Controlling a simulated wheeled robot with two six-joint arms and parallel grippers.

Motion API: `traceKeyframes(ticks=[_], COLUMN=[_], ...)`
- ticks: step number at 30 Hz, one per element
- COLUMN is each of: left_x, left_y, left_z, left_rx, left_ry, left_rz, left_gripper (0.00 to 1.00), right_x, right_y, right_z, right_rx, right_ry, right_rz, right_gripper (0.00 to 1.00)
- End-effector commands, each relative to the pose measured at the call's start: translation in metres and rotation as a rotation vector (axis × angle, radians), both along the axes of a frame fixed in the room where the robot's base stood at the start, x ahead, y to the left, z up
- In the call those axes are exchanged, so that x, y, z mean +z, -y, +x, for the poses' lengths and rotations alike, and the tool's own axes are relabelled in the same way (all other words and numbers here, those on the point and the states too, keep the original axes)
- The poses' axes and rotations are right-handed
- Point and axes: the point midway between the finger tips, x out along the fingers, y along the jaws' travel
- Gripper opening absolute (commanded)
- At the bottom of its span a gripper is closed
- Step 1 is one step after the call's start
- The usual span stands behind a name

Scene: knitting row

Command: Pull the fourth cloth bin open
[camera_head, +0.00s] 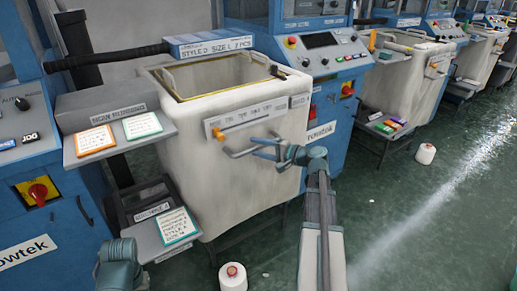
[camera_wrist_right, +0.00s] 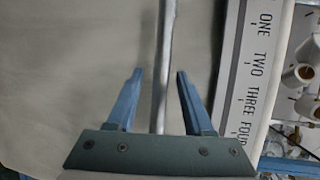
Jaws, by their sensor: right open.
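The nearest cloth bin (camera_head: 235,180) is a cream box with a yellow-lined open top. Its front has a label strip (camera_head: 258,114) and a bar handle (camera_head: 236,153). In the right wrist view the strip (camera_wrist_right: 245,70) reads ONE, TWO, THREE, FOUR. My right gripper (camera_head: 262,148) is at the handle. In the right wrist view the metal handle bar (camera_wrist_right: 167,40) runs between its two blue fingers (camera_wrist_right: 159,73), with gaps on both sides, so it is open. My left gripper's jaws do not show. I cannot tell which bin counts as fourth.
Another cream bin (camera_head: 398,85) stands further along the row of blue machines. White yarn cones stand on the green floor, one (camera_head: 232,277) near the bin and one (camera_head: 425,154) at right. A card shelf (camera_head: 178,228) juts out left of the bin.

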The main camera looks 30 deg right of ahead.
Motion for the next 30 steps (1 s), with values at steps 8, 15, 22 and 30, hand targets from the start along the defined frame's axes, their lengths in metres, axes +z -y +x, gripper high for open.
traceKeyframes(ticks=[8,15,22,30], left_x=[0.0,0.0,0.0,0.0], left_y=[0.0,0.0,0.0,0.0], left_z=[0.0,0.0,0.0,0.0], left_rx=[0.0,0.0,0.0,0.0], left_ry=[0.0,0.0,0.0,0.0], left_rz=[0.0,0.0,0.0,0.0], left_gripper=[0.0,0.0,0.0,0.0], right_x=[0.0,0.0,-0.0001,-0.0002], right_y=[0.0,0.0,0.0001,0.0001], right_z=[-0.0002,-0.0003,-0.0004,-0.0005], right_rx=[0.0,0.0,0.0,0.0], right_ry=[0.0,0.0,-0.001,-0.001], right_rz=[0.0,0.0,-0.001,-0.001], right_gripper=[0.18,0.0,0.0,0.0])
